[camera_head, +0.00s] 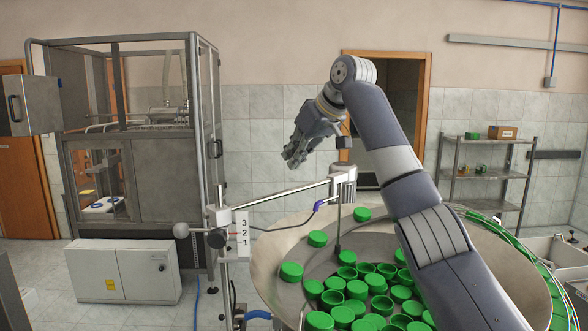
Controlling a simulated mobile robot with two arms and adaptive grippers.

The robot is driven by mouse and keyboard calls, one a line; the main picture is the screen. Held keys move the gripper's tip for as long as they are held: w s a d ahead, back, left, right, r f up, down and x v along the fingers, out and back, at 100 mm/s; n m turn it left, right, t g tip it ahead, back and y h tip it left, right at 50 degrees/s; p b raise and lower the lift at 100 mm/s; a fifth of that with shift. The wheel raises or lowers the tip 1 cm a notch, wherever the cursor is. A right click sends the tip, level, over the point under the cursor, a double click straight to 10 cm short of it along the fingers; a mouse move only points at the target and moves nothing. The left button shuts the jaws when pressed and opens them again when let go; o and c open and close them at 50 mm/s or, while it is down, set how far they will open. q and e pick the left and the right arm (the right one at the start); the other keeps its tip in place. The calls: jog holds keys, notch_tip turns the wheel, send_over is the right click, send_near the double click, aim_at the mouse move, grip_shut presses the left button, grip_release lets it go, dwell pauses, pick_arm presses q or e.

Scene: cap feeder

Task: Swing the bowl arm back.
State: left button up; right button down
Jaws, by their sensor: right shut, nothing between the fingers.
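The bowl arm (288,200) is a thin light metal bar. It runs from a clamp on an upright post (223,262) at the left to a cylindrical head (342,184), which stands over the feeder bowl (268,262) with a thin rod hanging down from it. A round grey knob (181,230) sticks out to the left of the post. My right gripper (291,161) is shut and empty, in the air above and behind the bowl arm, apart from it. My left gripper is not in view.
Several green caps (291,271) lie in the bowl. A scale plate (243,234) marked 1 to 3 is by the post. A framed machine (130,150) and a white cabinet (122,270) stand at the left. A metal shelf (487,172) stands at the back right.

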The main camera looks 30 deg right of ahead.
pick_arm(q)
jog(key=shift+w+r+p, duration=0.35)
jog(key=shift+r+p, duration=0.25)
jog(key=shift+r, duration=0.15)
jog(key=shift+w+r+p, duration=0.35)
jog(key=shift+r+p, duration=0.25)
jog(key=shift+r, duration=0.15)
pick_arm(e)
jog(key=shift+w+f, duration=0.1)
jog(key=shift+f, duration=2.3)
